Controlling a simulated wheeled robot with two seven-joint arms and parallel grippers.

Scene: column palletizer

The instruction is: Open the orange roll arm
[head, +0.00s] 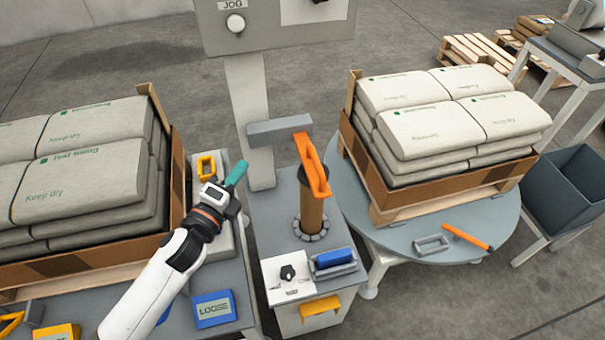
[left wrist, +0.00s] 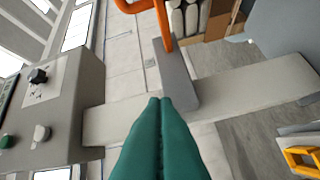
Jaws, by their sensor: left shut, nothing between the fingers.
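The orange roll arm (head: 312,165) stands out from a grey bar (head: 280,131) on the machine column and reaches over a brown upright roll (head: 312,212). In the left wrist view the orange arm (left wrist: 163,22) shows at the top, joined to the grey bar (left wrist: 175,75). My left gripper (head: 238,174) has teal fingers, shut and empty, left of the column and apart from the orange arm in the head view. In the left wrist view its shut fingers (left wrist: 160,105) point toward the grey bar; I cannot tell the gap. My right gripper is not in view.
A control box (head: 275,25) tops the column (head: 252,95). Stacked bags (head: 85,150) stand at the left, others (head: 450,110) on a round table (head: 450,222) at the right. A knob panel (head: 288,278) and blue handle (head: 334,259) are below the roll.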

